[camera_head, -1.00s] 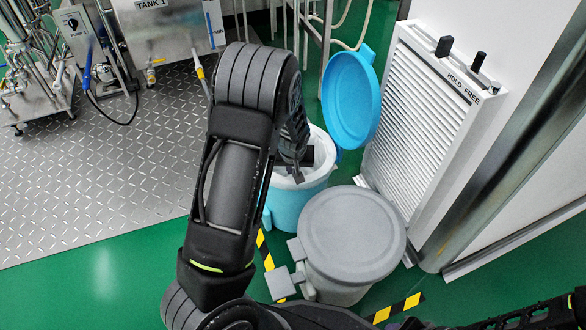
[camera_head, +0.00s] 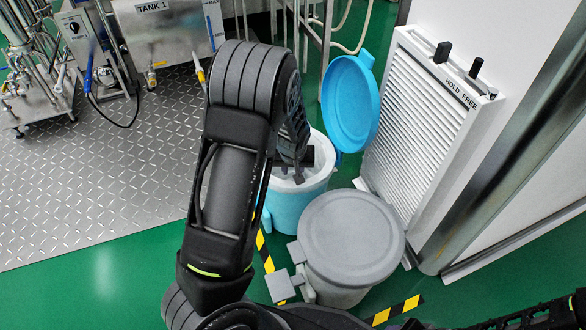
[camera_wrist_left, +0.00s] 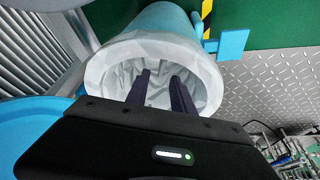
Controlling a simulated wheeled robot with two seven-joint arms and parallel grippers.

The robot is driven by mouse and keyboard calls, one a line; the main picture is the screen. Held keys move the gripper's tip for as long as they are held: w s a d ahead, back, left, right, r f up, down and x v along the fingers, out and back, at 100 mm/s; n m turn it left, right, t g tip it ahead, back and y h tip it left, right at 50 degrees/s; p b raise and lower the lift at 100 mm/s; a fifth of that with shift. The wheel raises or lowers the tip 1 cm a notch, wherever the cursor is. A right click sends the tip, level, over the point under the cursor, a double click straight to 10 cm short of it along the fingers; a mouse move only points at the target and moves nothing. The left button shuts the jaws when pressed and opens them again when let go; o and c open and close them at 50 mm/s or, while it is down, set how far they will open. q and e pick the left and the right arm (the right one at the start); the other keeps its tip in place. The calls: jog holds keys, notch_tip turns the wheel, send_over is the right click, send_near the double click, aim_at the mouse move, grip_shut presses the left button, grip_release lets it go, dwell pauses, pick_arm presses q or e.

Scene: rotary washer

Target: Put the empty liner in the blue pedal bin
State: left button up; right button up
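The blue pedal bin (camera_head: 290,206) stands on the green floor with its blue lid (camera_head: 350,102) swung up. The white liner (camera_head: 316,176) sits in the bin's mouth; in the left wrist view the liner (camera_wrist_left: 207,80) lies around the rim, with its crumpled inside visible and empty. My left gripper (camera_head: 299,168) points down over the bin's mouth. In the left wrist view its two dark fingers (camera_wrist_left: 160,76) are apart, with liner folds visible between and beyond them. I cannot tell whether the fingers touch the liner. My right gripper is out of view.
A grey lidded bin (camera_head: 350,238) stands close in front of the blue bin. A white louvred panel (camera_head: 418,122) marked "HOLD FREE" is to the right. Steel washing equipment (camera_head: 165,35) stands at the back left.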

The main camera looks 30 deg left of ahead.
pick_arm(q)
jog(key=p+v, duration=0.4)
jog(key=v, duration=0.5)
jog(key=shift+r, duration=0.25)
jog(key=shift+c, duration=0.3)
dwell(0.8)
